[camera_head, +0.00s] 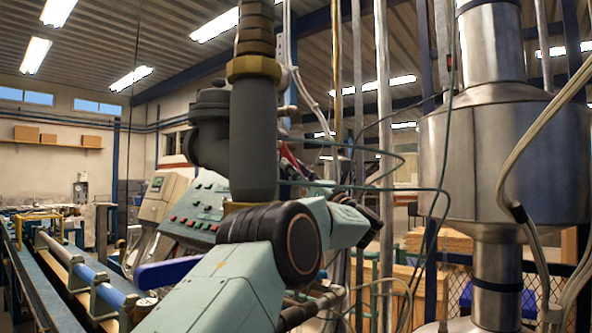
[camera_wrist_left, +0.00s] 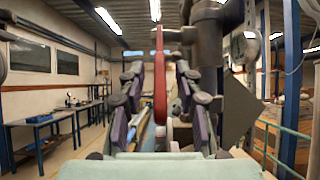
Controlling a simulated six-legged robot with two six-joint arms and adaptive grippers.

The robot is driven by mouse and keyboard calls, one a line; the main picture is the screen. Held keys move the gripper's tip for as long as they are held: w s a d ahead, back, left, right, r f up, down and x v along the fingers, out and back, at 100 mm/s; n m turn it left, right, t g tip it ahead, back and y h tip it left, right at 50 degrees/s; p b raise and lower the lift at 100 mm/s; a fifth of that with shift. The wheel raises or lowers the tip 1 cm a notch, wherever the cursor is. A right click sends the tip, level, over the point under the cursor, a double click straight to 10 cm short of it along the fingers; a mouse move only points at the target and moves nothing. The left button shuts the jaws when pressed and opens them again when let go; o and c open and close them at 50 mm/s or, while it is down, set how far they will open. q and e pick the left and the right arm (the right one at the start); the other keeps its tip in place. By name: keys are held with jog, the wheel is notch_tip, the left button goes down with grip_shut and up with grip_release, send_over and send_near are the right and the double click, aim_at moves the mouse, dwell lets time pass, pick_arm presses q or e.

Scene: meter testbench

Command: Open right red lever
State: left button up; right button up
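In the left wrist view a long red lever (camera_wrist_left: 160,75) stands upright between the two fingers of my left gripper (camera_wrist_left: 160,100). The fingers are apart, with a gap visible on both sides of the lever. In the head view a small piece of the red lever (camera_head: 288,153) shows just right of the thick dark vertical pipe. My left gripper (camera_head: 300,165) is beside it, partly hidden by the pipe and my own arm. My right gripper is in neither view.
The dark vertical pipe (camera_head: 253,140) with a brass collar stands close in front. A blue lever (camera_head: 168,272) lies low at the left. A control panel (camera_head: 200,208) with buttons stands behind. A large steel vessel (camera_head: 505,155) and loose cables fill the right.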

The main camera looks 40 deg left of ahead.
pick_arm(q)
jog(key=v, duration=1.2)
jog(key=shift+f, duration=0.1)
